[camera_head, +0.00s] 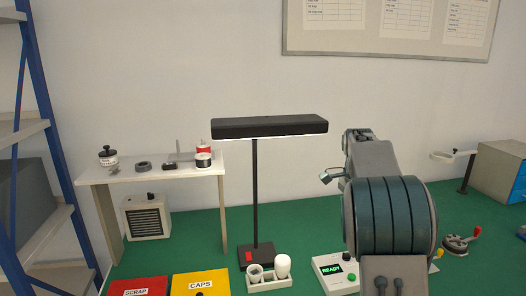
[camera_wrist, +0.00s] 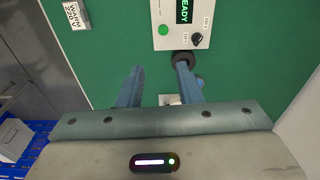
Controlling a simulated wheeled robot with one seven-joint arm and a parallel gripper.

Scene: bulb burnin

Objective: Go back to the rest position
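My gripper (camera_wrist: 160,80) shows in the wrist view with two blue-grey fingers apart and nothing held between them. It is above the green bench. The right finger overlaps a black ring (camera_wrist: 182,57) at the edge of the white control box (camera_wrist: 178,38), whose display reads READY. In the head view my arm is raised at the right, in front of the bench, and my fingertips cannot be made out. The control box also shows there (camera_head: 335,280), partly hidden by my arm. A white bulb (camera_head: 283,265) stands in a white holder (camera_head: 270,286) beside a greyish round piece (camera_head: 255,273).
A black lamp (camera_head: 255,200) stands mid-bench. Red SCRAP (camera_head: 137,287) and yellow CAPS (camera_head: 200,285) boxes lie at the front left. A small shelf (camera_head: 150,174) holds several parts. A red-handled crank device (camera_head: 458,244) and a ring stand (camera_head: 465,175) are at right.

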